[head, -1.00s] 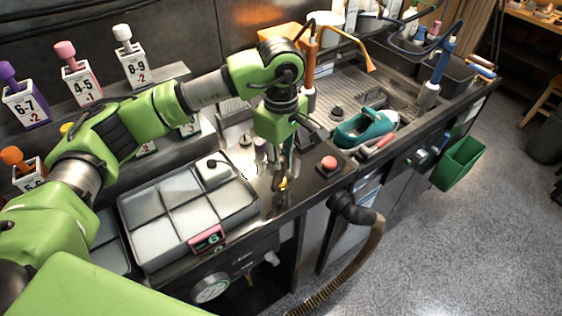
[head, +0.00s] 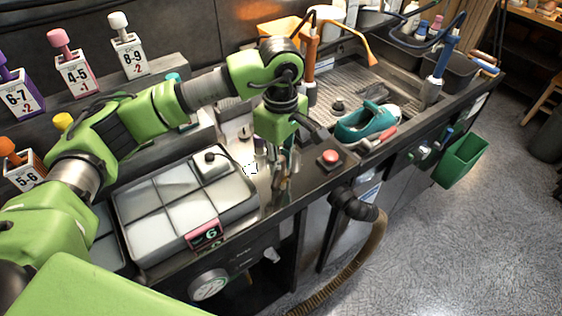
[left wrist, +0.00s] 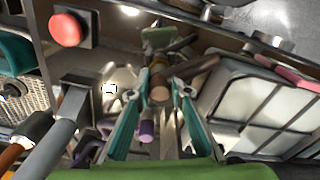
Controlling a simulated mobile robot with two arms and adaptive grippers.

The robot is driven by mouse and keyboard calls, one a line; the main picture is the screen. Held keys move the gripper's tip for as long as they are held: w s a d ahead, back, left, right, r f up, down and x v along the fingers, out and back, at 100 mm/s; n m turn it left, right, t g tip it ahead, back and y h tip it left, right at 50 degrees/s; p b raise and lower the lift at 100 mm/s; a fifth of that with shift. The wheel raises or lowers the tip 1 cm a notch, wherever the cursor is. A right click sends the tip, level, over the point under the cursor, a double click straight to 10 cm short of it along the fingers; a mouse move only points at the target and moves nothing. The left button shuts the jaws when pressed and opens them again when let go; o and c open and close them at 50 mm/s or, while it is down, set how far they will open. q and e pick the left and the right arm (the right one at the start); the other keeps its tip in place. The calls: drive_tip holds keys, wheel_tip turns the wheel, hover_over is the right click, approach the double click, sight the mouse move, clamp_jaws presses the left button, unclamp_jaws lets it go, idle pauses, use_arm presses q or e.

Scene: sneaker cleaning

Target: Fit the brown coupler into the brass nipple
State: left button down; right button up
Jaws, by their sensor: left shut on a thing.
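My left gripper (head: 281,168) points down over the counter strip between the tray and the red button. In the left wrist view, its teal fingers (left wrist: 158,86) are shut on the brown coupler (left wrist: 159,94), a short brown cylinder seen end-on. A brass-coloured piece (left wrist: 157,70), seemingly the nipple, shows just beyond the coupler, in line with it. I cannot tell whether they touch or are joined. In the head view the fingers and dark fittings largely hide this spot. My right gripper is not in view.
A compartmented tray (head: 188,247) stands left of the gripper. A red button (head: 330,157) is close on its right, with a teal sneaker (head: 365,123) beyond at the sink. A purple-ended piece (left wrist: 147,129) lies near the fingers. A ribbed brown hose (head: 366,255) hangs off the counter front.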

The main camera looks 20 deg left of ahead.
sight(281, 159)
use_arm(q)
drive_tip(key=shift+f, duration=0.25)
drive_tip(key=c, duration=1.8)
unclamp_jaws()
drive_tip(key=shift+r, duration=0.1)
wheel_tip(281, 159, up, 12)
